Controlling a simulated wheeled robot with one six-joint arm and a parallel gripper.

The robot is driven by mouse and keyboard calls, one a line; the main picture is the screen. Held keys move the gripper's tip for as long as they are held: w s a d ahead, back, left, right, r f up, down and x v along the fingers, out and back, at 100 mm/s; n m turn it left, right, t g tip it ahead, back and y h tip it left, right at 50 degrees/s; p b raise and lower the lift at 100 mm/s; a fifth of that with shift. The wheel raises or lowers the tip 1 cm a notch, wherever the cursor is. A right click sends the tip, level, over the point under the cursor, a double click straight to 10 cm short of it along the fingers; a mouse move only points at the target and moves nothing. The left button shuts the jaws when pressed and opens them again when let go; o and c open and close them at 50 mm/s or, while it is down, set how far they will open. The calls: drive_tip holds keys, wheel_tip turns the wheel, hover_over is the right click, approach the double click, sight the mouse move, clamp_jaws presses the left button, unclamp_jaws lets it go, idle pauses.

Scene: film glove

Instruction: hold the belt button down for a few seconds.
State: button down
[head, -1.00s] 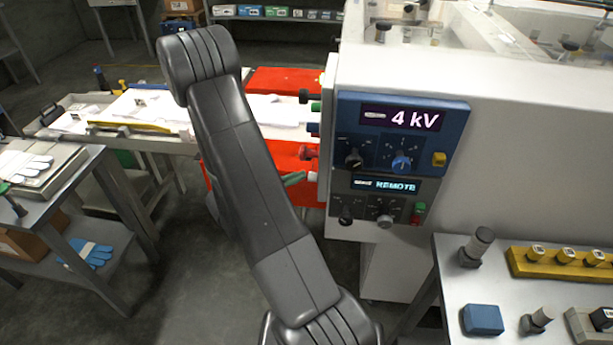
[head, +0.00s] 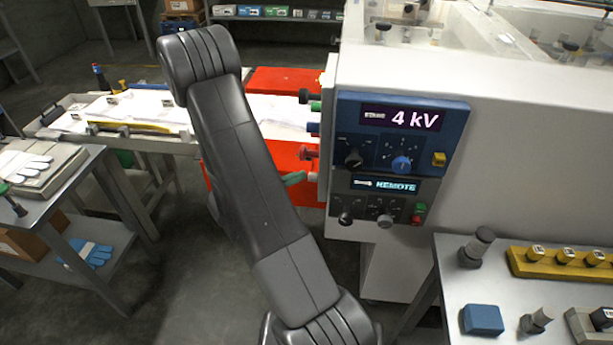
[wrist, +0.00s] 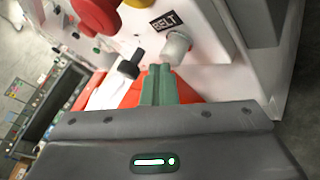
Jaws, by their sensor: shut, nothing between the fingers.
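The belt button is a pale grey cylinder (wrist: 177,47) beside a black BELT label (wrist: 165,20) on the white machine's side in the wrist view. In the head view it is a small pale stub (head: 312,176) on the machine's left side. My gripper, with green fingers, is shut and empty (wrist: 159,71), its tips right at the button's end. In the head view the fingers (head: 294,178) point right toward the stub. I cannot tell whether the tips touch it or how far it is pressed.
A black knob (wrist: 131,64) is close left of my fingertips in the wrist view. Red (head: 307,153), blue (head: 313,128) and green (head: 315,106) controls sit above the button. The blue panel (head: 350,120) reads 4 kV. A metal table (head: 450,300) stands at the lower right.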

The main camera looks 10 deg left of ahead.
idle(0.4)
drive_tip(key=shift+a, duration=0.8)
drive_tip(key=shift+a, duration=0.15)
drive_tip(key=a+b, duration=0.1)
drive_tip(key=a, duration=0.3)
drive_tip(key=shift+w+a, duration=0.15)
drive_tip(key=shift+a, duration=0.25)
drive_tip(key=shift+d, duration=0.15)
drive_tip(key=d+p, duration=0.2)
drive_tip(key=d, duration=0.1)
drive_tip(key=shift+r+p, duration=0.25)
drive_tip(key=shift+p, duration=0.15)
drive_tip(key=shift+d+p, duration=0.1)
drive_tip(key=shift+p, duration=0.3)
